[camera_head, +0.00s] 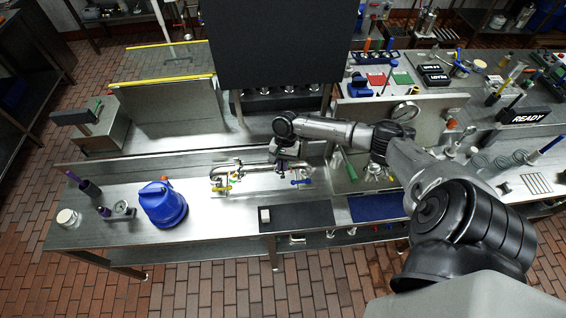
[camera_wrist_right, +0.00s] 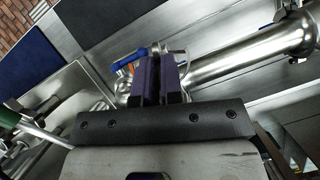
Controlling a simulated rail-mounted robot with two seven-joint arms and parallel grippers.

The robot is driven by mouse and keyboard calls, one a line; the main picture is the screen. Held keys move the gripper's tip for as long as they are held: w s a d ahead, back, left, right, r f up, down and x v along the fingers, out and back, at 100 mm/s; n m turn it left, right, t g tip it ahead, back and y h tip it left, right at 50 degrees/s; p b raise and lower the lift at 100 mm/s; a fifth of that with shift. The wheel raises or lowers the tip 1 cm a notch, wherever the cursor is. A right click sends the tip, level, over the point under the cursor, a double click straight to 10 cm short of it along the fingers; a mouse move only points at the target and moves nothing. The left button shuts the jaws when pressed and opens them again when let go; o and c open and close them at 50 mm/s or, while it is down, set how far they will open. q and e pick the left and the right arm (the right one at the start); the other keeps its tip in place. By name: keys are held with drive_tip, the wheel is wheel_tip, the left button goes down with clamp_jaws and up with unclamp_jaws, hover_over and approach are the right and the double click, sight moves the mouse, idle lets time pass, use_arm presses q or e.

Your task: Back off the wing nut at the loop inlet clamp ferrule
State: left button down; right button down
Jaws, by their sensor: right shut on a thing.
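The steel pipe loop (camera_head: 243,169) lies along the middle of the bench. My right gripper (camera_head: 281,168) reaches down over the right part of this loop. In the right wrist view the purple-padded fingers of my gripper (camera_wrist_right: 159,72) are closed to a narrow gap at a pipe joint beside a thick steel pipe (camera_wrist_right: 235,58). The fingers are shut on the wing nut, which they hide almost wholly. A bright metal clamp part (camera_wrist_right: 173,46) shows just past the fingertips. My left gripper is not in view.
A blue valve handle (camera_head: 301,182) sits close to the right of my gripper and a yellow one (camera_head: 221,189) stands at the loop's left end. A blue jug (camera_head: 163,205) stands left. A black mat (camera_head: 300,216) lies in front.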

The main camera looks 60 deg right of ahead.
drive_tip(key=n+g+p, duration=0.1)
drive_tip(key=n, duration=0.1)
drive_tip(key=n+p, duration=0.1)
drive_tip(key=n, duration=0.1)
drive_tip(key=shift+w+a+r+n+g+h, duration=0.1)
drive_tip(key=shift+n+g+h, duration=0.2)
drive_tip(key=shift+g, duration=0.1)
drive_tip(key=shift+n+g+h+p, duration=0.3)
drive_tip(key=shift+n+h+p, duration=0.1)
drive_tip(key=shift+n, duration=0.7)
drive_tip(key=shift+n+h+p, duration=0.3)
drive_tip(key=shift+n, duration=0.8)
drive_tip(key=shift+g, duration=0.3)
drive_tip(key=c, duration=1.3)
unclamp_jaws()
drive_tip(key=shift+o, duration=0.2)
drive_tip(key=shift+w, duration=0.1)
